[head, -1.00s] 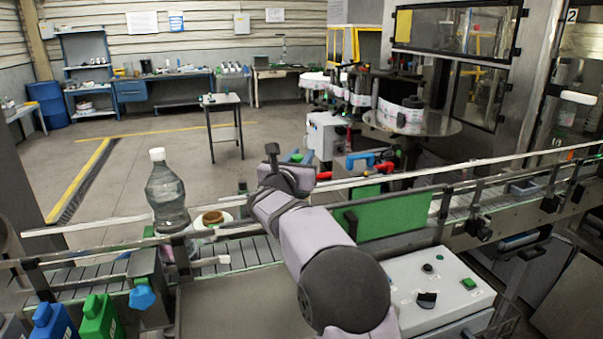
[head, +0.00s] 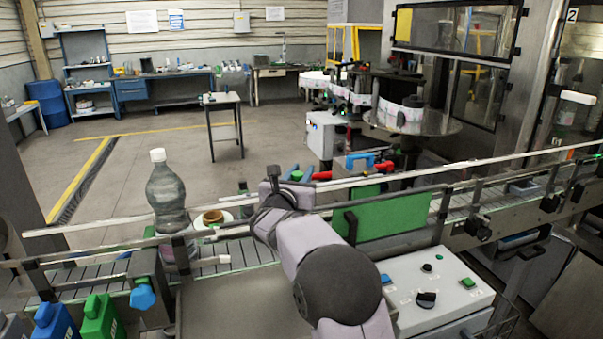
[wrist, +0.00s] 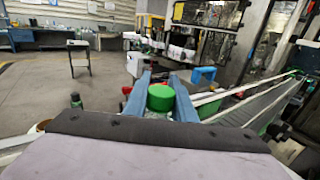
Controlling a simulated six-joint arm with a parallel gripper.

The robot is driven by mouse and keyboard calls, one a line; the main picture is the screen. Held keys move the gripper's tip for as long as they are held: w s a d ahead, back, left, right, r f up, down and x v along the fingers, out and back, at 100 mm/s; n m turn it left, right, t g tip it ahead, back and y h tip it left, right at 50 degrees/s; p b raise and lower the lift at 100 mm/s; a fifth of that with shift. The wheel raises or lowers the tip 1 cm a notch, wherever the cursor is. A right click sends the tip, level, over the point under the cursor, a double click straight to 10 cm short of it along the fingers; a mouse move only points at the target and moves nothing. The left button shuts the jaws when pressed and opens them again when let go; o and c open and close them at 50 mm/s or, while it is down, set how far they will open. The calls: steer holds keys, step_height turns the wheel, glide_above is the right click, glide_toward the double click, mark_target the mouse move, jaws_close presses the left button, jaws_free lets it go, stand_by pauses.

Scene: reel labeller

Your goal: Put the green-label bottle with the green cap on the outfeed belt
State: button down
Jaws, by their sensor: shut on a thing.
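My gripper (head: 297,171) is at the middle of the head view, beyond the near conveyor rail. In the wrist view its two blue fingers (wrist: 161,78) are shut on either side of a green cap (wrist: 161,97), the top of the green-cap bottle. The cap also shows between the fingers in the head view (head: 296,176). The bottle's body and label are hidden behind my arm and gripper. A slatted conveyor belt (wrist: 262,108) runs to the right in the wrist view, and its right stretch shows in the head view (head: 480,207); I cannot tell which stretch is the outfeed.
A clear bottle with a white cap (head: 166,195) stands at the left, beside a roll (head: 213,218). Metal rails (head: 110,225) edge the conveyor. A green panel (head: 385,217) and a control box (head: 440,285) are right of my arm. Blue and green jugs (head: 100,318) stand at front left.

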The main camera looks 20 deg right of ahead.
steer(key=c, duration=1.5)
jaws_free()
steer(key=b+v, duration=0.5)
steer(key=v, duration=0.7)
